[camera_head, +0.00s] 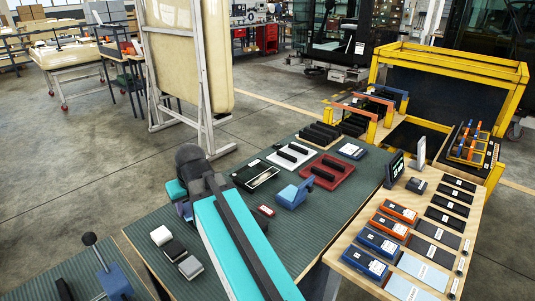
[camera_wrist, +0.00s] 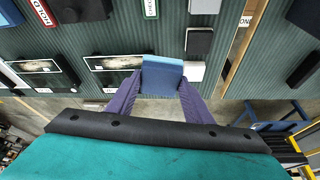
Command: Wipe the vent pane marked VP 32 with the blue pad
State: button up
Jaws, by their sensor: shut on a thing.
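My gripper (camera_wrist: 160,88), with purple fingers, is shut on a blue pad (camera_wrist: 162,72) in the wrist view. The pad looks close over the green ribbed mat; I cannot tell whether it touches. In the head view my arm hides the pad. Two dark-framed panes with pale smeared middles, a left one (camera_wrist: 40,66) and a right one (camera_wrist: 118,63), lie left of the pad in the wrist view. Their small labels are too small to read, so I cannot tell which is VP 32. One pane (camera_head: 256,174) also shows in the head view beyond my arm.
White (camera_head: 160,236), black (camera_head: 173,250) and grey (camera_head: 190,267) blocks lie left of my arm. A red tray (camera_head: 343,170) with black bars and a blue holder (camera_head: 295,194) stand on the mat (camera_head: 240,220). A wooden board (camera_head: 450,190) with labelled boxes is at right.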

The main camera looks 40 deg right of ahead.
jog(key=w+d+p, duration=0.2)
jog(key=w+d, duration=0.4)
jog(key=d, duration=0.4)
jog(key=w+d+p, duration=0.1)
jog(key=w+d, duration=0.5)
jog(key=d, duration=0.5)
jog(key=w+d+f+p, duration=0.1)
jog(key=d, duration=0.9)
jog(key=w+d+f+n+p, duration=0.1)
jog(key=d, duration=0.9)
jog(key=shift+w+d+y, duration=0.3)
jog(key=shift+w, duration=0.05)
jog(key=shift+f, duration=0.25)
